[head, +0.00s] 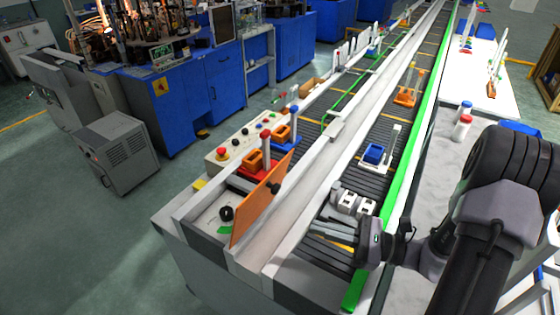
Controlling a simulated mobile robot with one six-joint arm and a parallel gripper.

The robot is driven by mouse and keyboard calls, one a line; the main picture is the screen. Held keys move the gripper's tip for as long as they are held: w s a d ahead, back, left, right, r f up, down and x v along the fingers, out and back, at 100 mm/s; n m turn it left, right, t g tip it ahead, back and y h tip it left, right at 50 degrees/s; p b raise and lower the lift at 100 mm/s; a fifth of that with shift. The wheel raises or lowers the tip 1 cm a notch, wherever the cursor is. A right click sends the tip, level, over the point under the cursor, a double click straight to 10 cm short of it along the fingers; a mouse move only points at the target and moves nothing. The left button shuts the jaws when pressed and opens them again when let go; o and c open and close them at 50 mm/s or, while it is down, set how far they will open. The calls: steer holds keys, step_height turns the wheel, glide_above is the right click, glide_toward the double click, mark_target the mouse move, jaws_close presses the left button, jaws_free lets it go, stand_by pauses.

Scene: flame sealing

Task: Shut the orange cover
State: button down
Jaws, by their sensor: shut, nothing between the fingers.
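The orange cover (260,203) is a flat panel that stands up, tilted, at the near end of the long workbench. A small dark knob (274,188) sits on its face. My gripper (323,224) is over the conveyor, to the right of the cover, with a white rail between them in the picture. It is shut and empty, and apart from the cover. The cover hides part of what lies behind it.
A control panel with red and yellow buttons (221,154) and orange and red holders (283,133) is beside the cover. White blocks (352,204) and a blue holder (374,153) are on the conveyor. Bottles (462,127) stand on the right table.

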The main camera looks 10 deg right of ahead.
mark_target(279, 189)
steer(key=w+d+f+m+t+h, duration=0.2)
steer(key=d+f+m+t, duration=0.1)
steer(key=d+m+t, duration=0.15)
steer(key=b+x, duration=0.2)
steer(key=x, duration=1.1)
steer(key=shift+w+r, duration=0.2)
steer(key=shift+r, duration=0.2)
